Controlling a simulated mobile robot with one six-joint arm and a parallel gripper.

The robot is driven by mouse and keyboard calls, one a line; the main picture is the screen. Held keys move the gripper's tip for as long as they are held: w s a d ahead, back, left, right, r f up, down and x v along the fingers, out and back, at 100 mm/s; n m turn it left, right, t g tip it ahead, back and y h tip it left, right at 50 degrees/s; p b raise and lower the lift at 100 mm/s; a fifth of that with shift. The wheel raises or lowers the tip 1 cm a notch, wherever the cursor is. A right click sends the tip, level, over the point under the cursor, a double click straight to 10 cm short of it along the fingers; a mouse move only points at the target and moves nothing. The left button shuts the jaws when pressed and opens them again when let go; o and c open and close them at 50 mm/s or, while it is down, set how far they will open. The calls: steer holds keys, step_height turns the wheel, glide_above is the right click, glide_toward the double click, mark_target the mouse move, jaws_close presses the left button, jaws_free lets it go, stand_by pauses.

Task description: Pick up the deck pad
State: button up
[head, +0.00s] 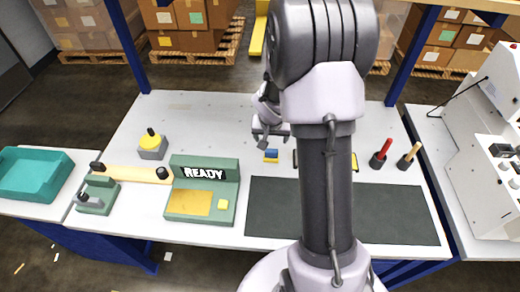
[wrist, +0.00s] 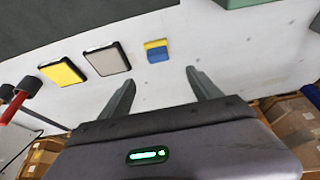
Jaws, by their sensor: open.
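No item is marked as the deck pad. In the wrist view, three small flat items lie in a row on the pale bench: a yellow pad with dark edges (wrist: 62,72), a grey pad with dark edges (wrist: 107,59) and a small blue-and-yellow block (wrist: 157,51). The blue-and-yellow block also shows in the head view (head: 271,155); the arm hides most of the two pads there. My gripper (wrist: 163,85) is open and empty, its fingers pointing toward the blue-and-yellow block and apart from it. In the head view, my gripper (head: 270,138) is just behind the block.
A dark mat (head: 400,212) covers the bench front. A green READY device (head: 205,173) stands left, beside a yellow-topped block (head: 152,146) and a wooden bar (head: 135,173). Red-handled (head: 382,155) and wooden-handled (head: 408,156) tools stand right. A teal tray (head: 35,174) is far left.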

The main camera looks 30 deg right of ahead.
mark_target(272, 151)
steer(key=b+x, duration=0.2)
steer(key=x, duration=0.7)
steer(key=shift+s, duration=0.15)
steer(key=x, duration=0.1)
steer(key=b+x, duration=0.1)
steer(key=x, duration=0.1)
steer(key=b+x, duration=0.1)
steer(key=shift+s+f, duration=0.2)
steer(key=shift+f, duration=0.15)
steer(key=shift+w+d+f, duration=0.1)
steer(key=shift+w+f, duration=0.1)
steer(key=shift+f, duration=0.05)
steer(key=shift+r, duration=0.15)
steer(key=shift+c, duration=0.4)
steer(key=c, duration=1.4)
step_height(272, 151, up, 10)
steer(key=p, duration=0.6)
